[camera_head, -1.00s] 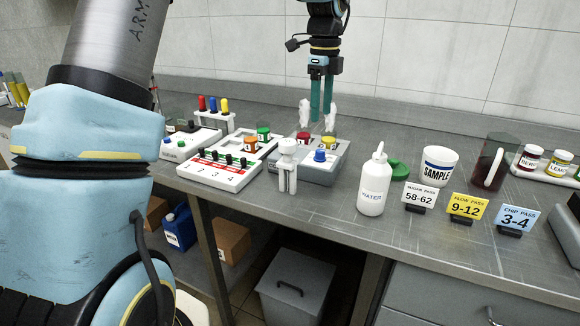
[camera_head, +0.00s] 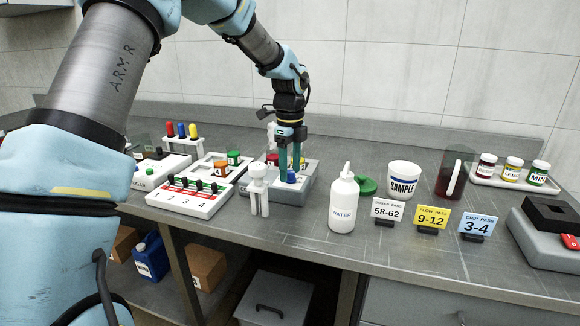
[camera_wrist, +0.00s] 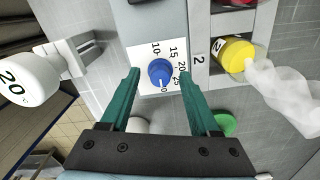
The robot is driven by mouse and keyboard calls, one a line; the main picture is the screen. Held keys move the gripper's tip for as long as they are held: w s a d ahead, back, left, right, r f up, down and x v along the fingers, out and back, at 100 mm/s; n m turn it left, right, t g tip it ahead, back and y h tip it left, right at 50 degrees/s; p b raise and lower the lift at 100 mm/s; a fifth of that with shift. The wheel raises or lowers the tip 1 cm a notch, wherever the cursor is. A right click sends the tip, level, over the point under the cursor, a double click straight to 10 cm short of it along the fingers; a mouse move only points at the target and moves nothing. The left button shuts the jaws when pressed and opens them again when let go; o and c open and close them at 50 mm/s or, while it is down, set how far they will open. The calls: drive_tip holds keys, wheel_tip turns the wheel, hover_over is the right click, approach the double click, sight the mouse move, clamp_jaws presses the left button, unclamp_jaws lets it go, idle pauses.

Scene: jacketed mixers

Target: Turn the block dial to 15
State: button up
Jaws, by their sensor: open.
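The block dial is a blue knob on a white scale plate; it shows in the head view (camera_head: 291,177) and in the wrist view (camera_wrist: 160,70). The scale reads 0, 10, 15, 20 and 25, and the knob's white mark appears to point near 0. My gripper (camera_head: 290,157) points down over the dial, open and empty. In the wrist view, the green fingers of my gripper (camera_wrist: 160,74) lie on either side of the knob with gaps; their height relative to it is unclear.
A white stand (camera_head: 259,190) is close in front of the block. A yellow-capped vial (camera_wrist: 236,55) sits beside the dial. Sign cards (camera_head: 432,217) are farther right.

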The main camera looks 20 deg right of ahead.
drive_tip(key=shift+c, duration=0.2)
clamp_jaws()
idle(0.3)
